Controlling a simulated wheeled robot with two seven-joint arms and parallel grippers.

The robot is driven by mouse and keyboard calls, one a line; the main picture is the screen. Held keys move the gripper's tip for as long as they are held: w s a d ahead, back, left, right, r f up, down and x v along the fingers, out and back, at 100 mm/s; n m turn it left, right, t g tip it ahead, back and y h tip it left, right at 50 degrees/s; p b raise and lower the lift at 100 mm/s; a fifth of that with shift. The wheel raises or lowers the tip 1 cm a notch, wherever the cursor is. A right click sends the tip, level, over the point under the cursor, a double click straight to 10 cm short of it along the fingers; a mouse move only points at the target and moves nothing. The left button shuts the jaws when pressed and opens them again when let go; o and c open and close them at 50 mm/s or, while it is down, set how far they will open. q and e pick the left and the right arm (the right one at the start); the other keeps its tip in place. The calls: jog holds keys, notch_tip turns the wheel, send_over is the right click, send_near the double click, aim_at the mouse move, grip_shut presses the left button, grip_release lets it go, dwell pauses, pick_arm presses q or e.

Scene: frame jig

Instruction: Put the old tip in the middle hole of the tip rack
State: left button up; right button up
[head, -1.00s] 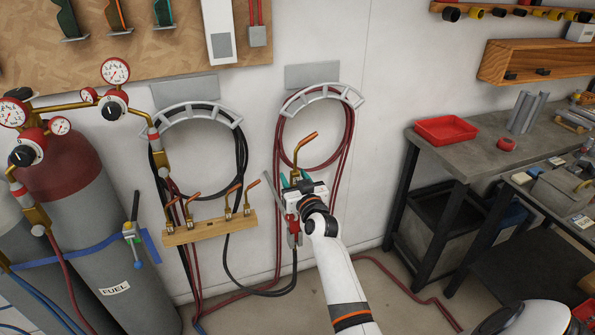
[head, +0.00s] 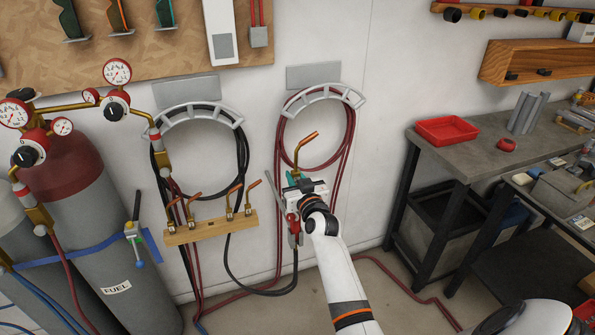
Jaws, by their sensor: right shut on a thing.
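A bent copper tip with a brass base (head: 304,149) stands upright at my right gripper (head: 298,180). The gripper's teal fingers are shut on its lower part. Just below is a torch with a red valve (head: 293,222), partly hidden by the gripper; I cannot tell whether the tip is still joined to it. The wooden tip rack (head: 213,231) is on the left, with copper tips (head: 233,196) on both sides and a bare middle stretch. The middle hole is too small to make out. My left gripper is not in view.
Red hose loops (head: 347,140) and black hose loops (head: 242,150) hang on the wall behind. Gas cylinders (head: 88,220) with gauges stand at left. A workbench with a red tray (head: 446,129) is at right. Open space lies between the gripper and the rack.

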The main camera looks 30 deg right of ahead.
aim_at(296, 163)
jog(key=shift+a+r+p, duration=0.1)
jog(key=shift+r+p, duration=0.65)
jog(key=shift+r, duration=0.15)
jog(key=shift+r+p, duration=1.3)
jog(key=shift+r, duration=0.5)
jog(key=shift+s, duration=0.1)
jog(key=p+v, duration=0.5)
jog(key=v, duration=0.6)
jog(key=shift+s+a, duration=0.2)
jog(key=shift+s, duration=0.2)
